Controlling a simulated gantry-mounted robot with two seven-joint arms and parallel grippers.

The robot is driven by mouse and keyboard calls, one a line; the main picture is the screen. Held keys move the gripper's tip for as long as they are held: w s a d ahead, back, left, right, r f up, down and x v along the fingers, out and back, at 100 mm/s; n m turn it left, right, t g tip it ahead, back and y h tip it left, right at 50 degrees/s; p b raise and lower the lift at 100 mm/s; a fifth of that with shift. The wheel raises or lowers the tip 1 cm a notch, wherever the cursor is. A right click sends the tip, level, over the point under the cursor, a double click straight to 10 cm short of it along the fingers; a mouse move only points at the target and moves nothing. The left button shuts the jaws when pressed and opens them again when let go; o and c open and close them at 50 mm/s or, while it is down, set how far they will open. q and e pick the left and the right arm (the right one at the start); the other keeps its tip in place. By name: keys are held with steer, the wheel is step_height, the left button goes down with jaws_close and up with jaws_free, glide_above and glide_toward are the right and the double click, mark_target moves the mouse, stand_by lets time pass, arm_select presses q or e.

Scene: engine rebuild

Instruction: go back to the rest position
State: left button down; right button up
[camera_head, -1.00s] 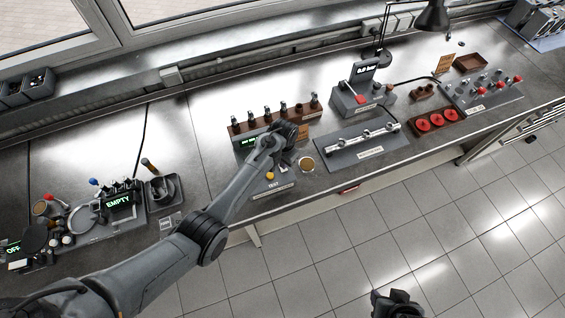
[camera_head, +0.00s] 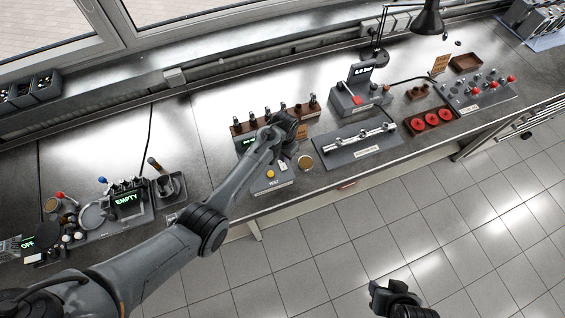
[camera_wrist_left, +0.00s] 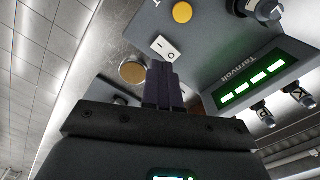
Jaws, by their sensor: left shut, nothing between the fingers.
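My left gripper (camera_head: 284,128) is above the test unit (camera_head: 280,181) on the bench, with its arm reaching in from the lower left. In the left wrist view its two dark fingers (camera_wrist_left: 163,84) are together with nothing between them. Beyond them show the unit's yellow button (camera_wrist_left: 182,12), white switch (camera_wrist_left: 165,47) and lit green display (camera_wrist_left: 254,78). The fingertips look close to the unit; I cannot tell the exact gap. My right gripper (camera_head: 390,292) is at the bottom edge of the head view, over the floor and away from the bench; its jaw state is unclear.
A brown rack (camera_head: 240,128) with several upright parts stands behind the left gripper. A round brass-coloured dish (camera_head: 305,162) is beside the unit. A grey fixture with a rail (camera_head: 357,140) and a red-disc tray (camera_head: 409,126) lie to the right. Floor in front is clear.

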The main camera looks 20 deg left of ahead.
arm_select(q)
steer(key=shift+s+a+f, duration=0.2)
steer(key=shift+s+f, duration=0.05)
steer(key=shift+s, duration=0.2)
steer(key=shift+n+t, duration=0.3)
steer(key=shift+t, duration=0.1)
steer(key=s, duration=0.2)
steer(key=s+a, duration=0.1)
steer(key=s, duration=0.1)
steer(key=s+a, duration=0.1)
steer(key=s, duration=0.1)
steer(key=shift+f, duration=0.35)
steer(key=s+a+r+t, duration=0.1)
steer(key=s+r, duration=0.6)
steer(key=s, duration=0.5)
steer(key=s+a+r+t, duration=0.1)
steer(key=s+r, duration=0.6)
steer(key=s, duration=0.5)
steer(key=shift+s+r+n+t+p, duration=0.2)
steer(key=shift+s+n+t+p, duration=0.05)
steer(key=shift+n+t+p, duration=0.15)
